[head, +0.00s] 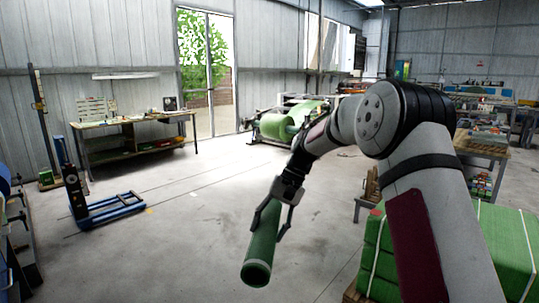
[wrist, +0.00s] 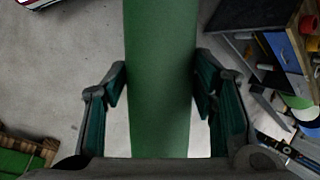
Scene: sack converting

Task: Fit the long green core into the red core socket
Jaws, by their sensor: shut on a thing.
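The long green core (head: 262,245) is a smooth green cylinder in my gripper (head: 268,228), in front of me near the middle of the head view. It hangs tilted, its near round end low and toward me, clear of the floor. In the wrist view the core (wrist: 160,60) runs up the middle of the picture, between the two fingers of my gripper (wrist: 160,90), which are shut on it. I cannot pick out the red core socket for certain in either view.
Stacked green bales (head: 505,240) stand at the right, near my arm. A blue pallet truck (head: 108,210) and a workbench (head: 138,120) are at the left. A machine with a green roll (head: 278,127) stands behind. The mid-floor is clear. A cluttered bench (wrist: 284,55) shows in the wrist view.

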